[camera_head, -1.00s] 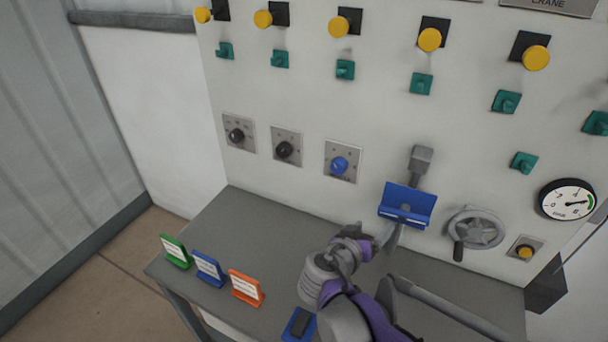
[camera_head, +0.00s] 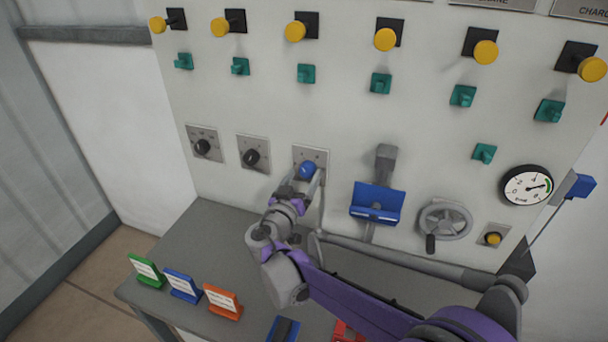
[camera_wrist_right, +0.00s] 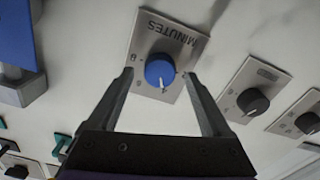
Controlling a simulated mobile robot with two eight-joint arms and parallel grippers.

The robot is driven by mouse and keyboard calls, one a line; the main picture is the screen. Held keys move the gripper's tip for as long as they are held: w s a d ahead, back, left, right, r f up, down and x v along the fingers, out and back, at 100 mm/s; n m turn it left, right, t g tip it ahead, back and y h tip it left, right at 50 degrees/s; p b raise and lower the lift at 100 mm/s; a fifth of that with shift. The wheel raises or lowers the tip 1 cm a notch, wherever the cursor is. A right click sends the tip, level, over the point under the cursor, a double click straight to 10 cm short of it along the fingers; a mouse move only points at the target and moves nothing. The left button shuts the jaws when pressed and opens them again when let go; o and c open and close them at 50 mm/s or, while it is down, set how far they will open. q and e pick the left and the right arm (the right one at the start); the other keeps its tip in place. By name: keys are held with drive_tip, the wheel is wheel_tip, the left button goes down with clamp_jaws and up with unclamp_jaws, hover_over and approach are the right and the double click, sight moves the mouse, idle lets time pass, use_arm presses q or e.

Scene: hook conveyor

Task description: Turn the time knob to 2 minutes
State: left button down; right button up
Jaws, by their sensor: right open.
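The blue time knob (camera_head: 307,170) sits on a grey plate (camera_head: 319,154) on the white panel. In the right wrist view the blue knob (camera_wrist_right: 160,71) has a white pointer, and its plate (camera_wrist_right: 176,37) reads "MINUTES", seen upside down. My right gripper (camera_head: 305,183) is at the knob. In the right wrist view its open fingers (camera_wrist_right: 158,75) stand on either side of the knob with gaps, apparently not touching it. My left gripper does not show.
Two black knobs (camera_head: 203,147) (camera_head: 251,157) are left of the blue one. A blue lever holder (camera_head: 376,203), a handwheel (camera_head: 446,220) and a gauge (camera_head: 527,186) are to its right. Green, blue and orange signs (camera_head: 222,301) stand on the grey table (camera_head: 168,266) below.

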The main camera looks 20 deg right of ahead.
drive_tip(key=shift+w+d, duration=0.35)
drive_tip(key=shift+w, duration=0.1)
clamp_jaws()
drive_tip(key=shift+n, duration=0.3)
drive_tip(key=n, duration=0.5)
drive_tip(key=shift+n+p, duration=0.3)
drive_tip(key=n, duration=0.5)
drive_tip(key=shift+a+n, duration=0.1)
drive_tip(key=shift+n, duration=0.2)
